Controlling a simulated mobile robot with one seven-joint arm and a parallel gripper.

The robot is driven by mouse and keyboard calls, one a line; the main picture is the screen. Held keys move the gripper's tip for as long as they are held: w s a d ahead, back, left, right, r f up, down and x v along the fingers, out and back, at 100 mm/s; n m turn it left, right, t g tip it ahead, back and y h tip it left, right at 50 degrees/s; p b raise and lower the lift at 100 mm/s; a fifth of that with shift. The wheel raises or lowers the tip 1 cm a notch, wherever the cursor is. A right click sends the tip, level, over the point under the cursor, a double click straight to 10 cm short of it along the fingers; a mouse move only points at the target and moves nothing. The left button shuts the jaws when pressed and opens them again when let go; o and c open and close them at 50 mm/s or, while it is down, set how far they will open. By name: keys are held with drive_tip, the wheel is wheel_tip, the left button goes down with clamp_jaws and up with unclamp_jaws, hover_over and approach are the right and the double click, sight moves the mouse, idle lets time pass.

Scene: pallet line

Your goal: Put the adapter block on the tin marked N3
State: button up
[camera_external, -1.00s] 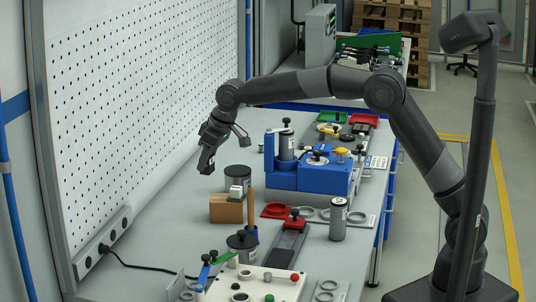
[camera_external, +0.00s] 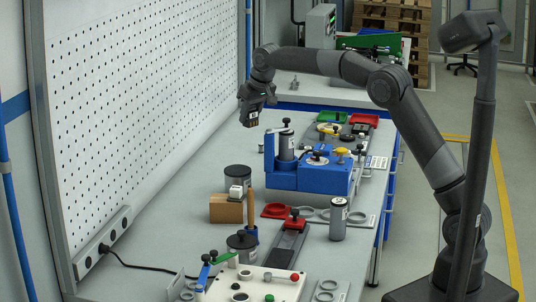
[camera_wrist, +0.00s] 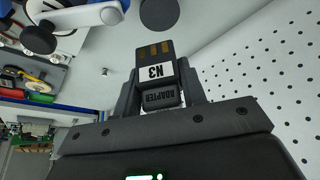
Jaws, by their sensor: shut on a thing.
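My gripper (camera_external: 252,108) is shut on the adapter block (camera_external: 251,120) and holds it in the air above the back of the bench, near the pegboard. In the wrist view the block (camera_wrist: 158,78) sits between the fingers of my gripper (camera_wrist: 158,98); it is dark, with gold strips, a white N3 label and the word ADAPTER. Dark-lidded tins stand on the bench: one at the back (camera_external: 238,177), one in front (camera_external: 242,244). A grey tin (camera_external: 338,222) stands at the right and another (camera_external: 286,147) in the blue fixture. I cannot read N3 on any tin.
The blue fixture (camera_external: 325,179) stands right of and below my gripper. A tan block (camera_external: 226,209) carries a white piece. A pale panel (camera_external: 255,284) with levers lies in front. The pegboard (camera_external: 150,100) bounds the left.

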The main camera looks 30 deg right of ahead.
drive_tip(key=w+d+m, duration=0.2)
drive_tip(key=w+d, duration=0.1)
drive_tip(key=d, duration=0.6)
approach(235, 167)
drive_tip(key=shift+w+a+f+h, duration=0.2)
drive_tip(key=shift+w+f, duration=0.05)
drive_tip(key=shift+w, duration=0.15)
drive_tip(key=shift+w+a+f+h, duration=0.2)
drive_tip(key=shift+w+a, duration=0.05)
drive_tip(key=shift+w, duration=0.15)
drive_tip(key=shift+f, duration=1.9)
drive_tip(key=shift+f, duration=0.15)
drive_tip(key=o, duration=1)
drive_tip(key=v, duration=1.2)
